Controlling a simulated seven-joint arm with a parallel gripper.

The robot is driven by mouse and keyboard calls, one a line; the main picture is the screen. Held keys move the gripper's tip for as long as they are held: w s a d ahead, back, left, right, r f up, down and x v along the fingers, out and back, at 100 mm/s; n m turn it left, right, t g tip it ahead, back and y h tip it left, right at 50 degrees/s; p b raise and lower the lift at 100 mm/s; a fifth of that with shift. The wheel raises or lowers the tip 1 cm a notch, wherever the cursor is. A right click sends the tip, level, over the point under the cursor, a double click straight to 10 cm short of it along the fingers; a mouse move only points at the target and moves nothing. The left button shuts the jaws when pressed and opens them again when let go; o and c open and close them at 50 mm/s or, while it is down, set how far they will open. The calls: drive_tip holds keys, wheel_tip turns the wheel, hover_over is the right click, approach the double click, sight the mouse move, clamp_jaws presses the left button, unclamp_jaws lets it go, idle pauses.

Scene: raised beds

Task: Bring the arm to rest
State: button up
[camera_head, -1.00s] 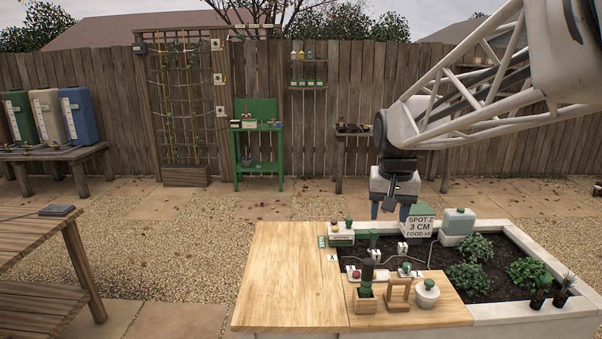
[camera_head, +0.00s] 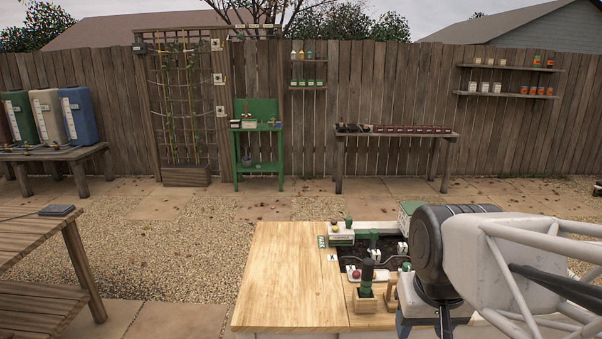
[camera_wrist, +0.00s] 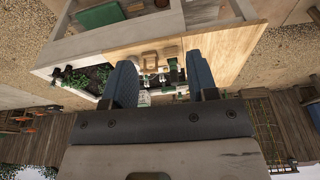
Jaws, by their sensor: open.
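My gripper (camera_wrist: 160,85) shows in the wrist view with its two blue-grey fingers apart and nothing between them. In the head view my arm comes in from the right and hangs low over the front right of the raised bed. There the fingers (camera_head: 425,326) are partly cut off by the lower edge. The bed's wooden board (camera_head: 285,275) lies left of the arm. My arm hides most of the plants and the right part of the bed.
A wooden block with a dark green-topped tool (camera_head: 366,280) stands close left of my gripper. Small boxes (camera_head: 341,238) and white clips sit along the bed's back. The left part of the board is bare. A wooden table (camera_head: 40,240) stands at the left.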

drive_tip(key=shift+s+f, duration=0.4)
drive_tip(key=shift+s, duration=0.25)
drive_tip(key=shift+s+f, duration=0.35)
drive_tip(key=shift+s, duration=0.35)
drive_tip(key=shift+s+f, duration=0.4)
drive_tip(key=shift+s, duration=0.25)
